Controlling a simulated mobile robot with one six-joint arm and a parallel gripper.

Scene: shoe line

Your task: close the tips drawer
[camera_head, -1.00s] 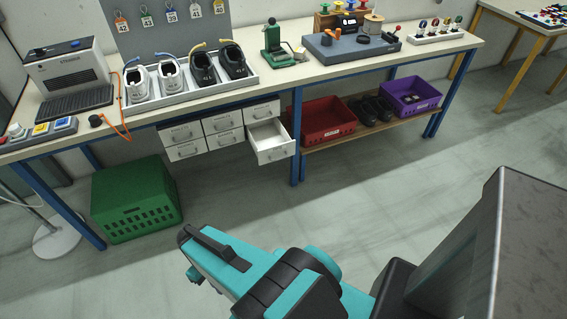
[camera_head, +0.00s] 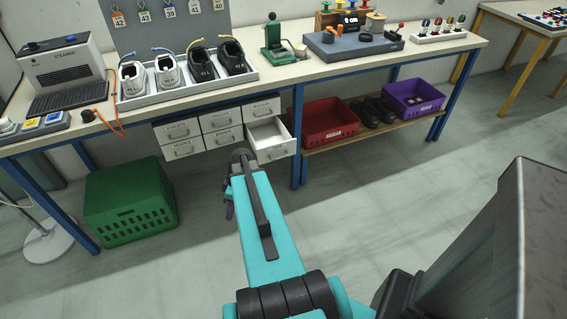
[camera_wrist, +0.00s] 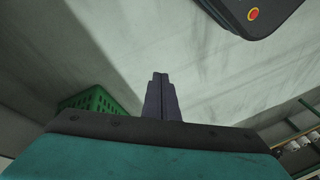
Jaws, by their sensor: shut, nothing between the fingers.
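The open drawer (camera_head: 271,141) is the lower right one of a white drawer block under the workbench. It stands pulled out with its inside showing. Its label is too small to read, so I cannot tell from it whether this is the tips drawer. In the head view my arm reaches up toward the drawers, and its end is just left of and in front of the open drawer, apart from it as far as I can tell. My gripper (camera_wrist: 160,78) shows in the wrist view with its fingers together and empty, over bare floor.
The other drawers (camera_head: 222,119) are shut. A green crate (camera_head: 130,205) stands on the floor at left. A blue table leg (camera_head: 298,140) is right of the open drawer. A red bin (camera_head: 322,122) and purple bin (camera_head: 413,97) sit on the lower shelf. The floor in front is clear.

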